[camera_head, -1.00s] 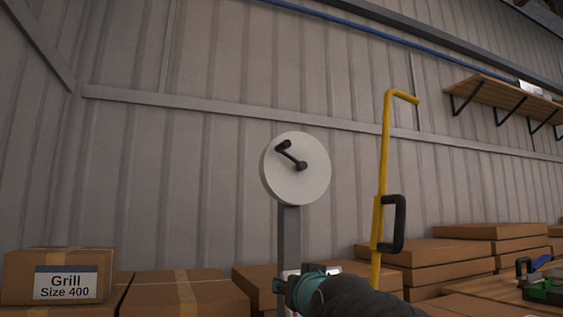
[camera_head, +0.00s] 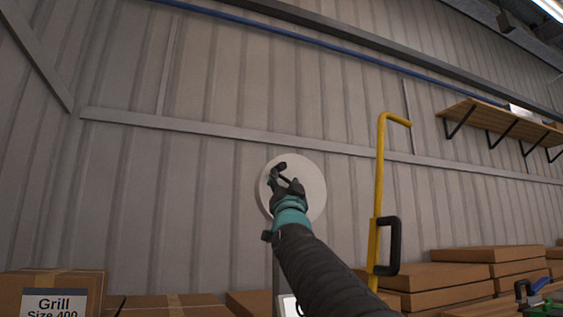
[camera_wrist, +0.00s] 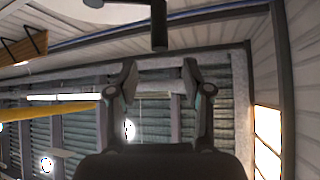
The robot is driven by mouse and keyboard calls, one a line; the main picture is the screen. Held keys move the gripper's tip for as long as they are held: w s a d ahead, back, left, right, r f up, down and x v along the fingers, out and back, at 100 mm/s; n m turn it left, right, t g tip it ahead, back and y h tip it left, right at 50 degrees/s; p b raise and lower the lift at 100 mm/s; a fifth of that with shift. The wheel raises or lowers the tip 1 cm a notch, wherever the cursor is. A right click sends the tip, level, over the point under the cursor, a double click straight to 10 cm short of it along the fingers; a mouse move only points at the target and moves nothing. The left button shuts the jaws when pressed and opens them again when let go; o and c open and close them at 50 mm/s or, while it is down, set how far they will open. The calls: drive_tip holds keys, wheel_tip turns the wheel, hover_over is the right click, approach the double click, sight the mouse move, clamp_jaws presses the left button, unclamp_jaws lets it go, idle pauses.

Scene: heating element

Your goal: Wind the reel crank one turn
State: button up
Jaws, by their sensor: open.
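The reel (camera_head: 313,188) is a pale round disc on a grey post, in front of the corrugated wall. Its dark crank handle (camera_head: 280,166) shows at the disc's upper left; my gripper hides the hub and part of the crank arm. My gripper (camera_head: 285,181) is in front of the disc, pointing up, close below the handle in the picture. In the wrist view the handle (camera_wrist: 158,27) hangs down at the top centre, beyond the gap between my gripper's two spread fingers (camera_wrist: 158,82). The fingers are empty, and no contact with the handle shows.
A yellow pole (camera_head: 381,180) with a black grip (camera_head: 394,246) stands right of the reel. Cardboard boxes (camera_head: 62,290) line the bottom, with stacks (camera_head: 450,278) at the right. A wooden shelf (camera_head: 505,126) is on the wall at upper right.

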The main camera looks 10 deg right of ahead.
sight(283, 168)
drive_tip(key=p+x, duration=0.3)
drive_tip(key=x, duration=0.4)
drive_tip(key=shift+s+r+p, duration=0.1)
drive_tip(key=shift+s+p, duration=0.05)
drive_tip(key=shift+p, duration=0.25)
drive_tip(key=shift+w+r+p, duration=0.35)
drive_tip(key=shift+w+p, duration=0.05)
drive_tip(key=shift+w, duration=0.2)
clamp_jaws()
